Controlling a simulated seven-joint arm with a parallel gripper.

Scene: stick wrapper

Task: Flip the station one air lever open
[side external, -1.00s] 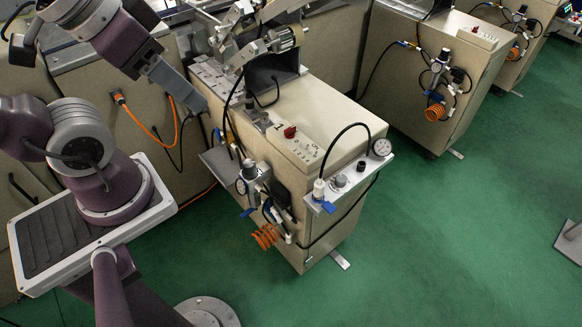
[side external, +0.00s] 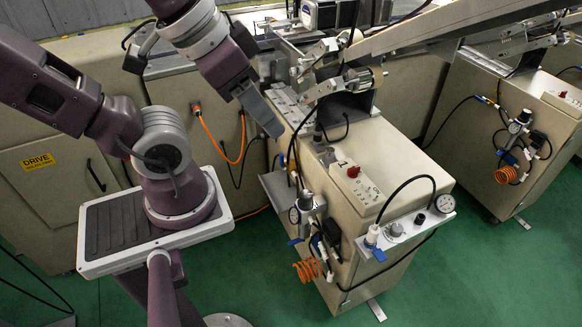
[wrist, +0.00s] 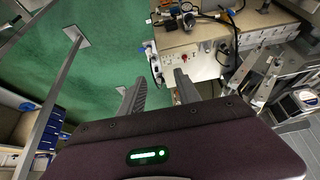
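Station one is the beige cabinet (side external: 377,160) with a "1" and a red knob (side external: 353,171) on top; its top also shows in the wrist view (wrist: 176,68). A blue lever (side external: 378,254) hangs under a white valve on the bracket at its front right corner. Another blue lever (side external: 295,241) is by the regulator at its left. I cannot tell which is the air lever, or whether either is open. My gripper (side external: 268,118) is in the air left of and above the station, apart from both levers. In the wrist view its two fingers (wrist: 160,92) are apart with nothing between them.
An orange coil (side external: 307,270) hangs below the regulator. Metal machinery (side external: 345,82) stands behind the station top. A similar cabinet (side external: 505,130) is at right. Green floor in front is clear.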

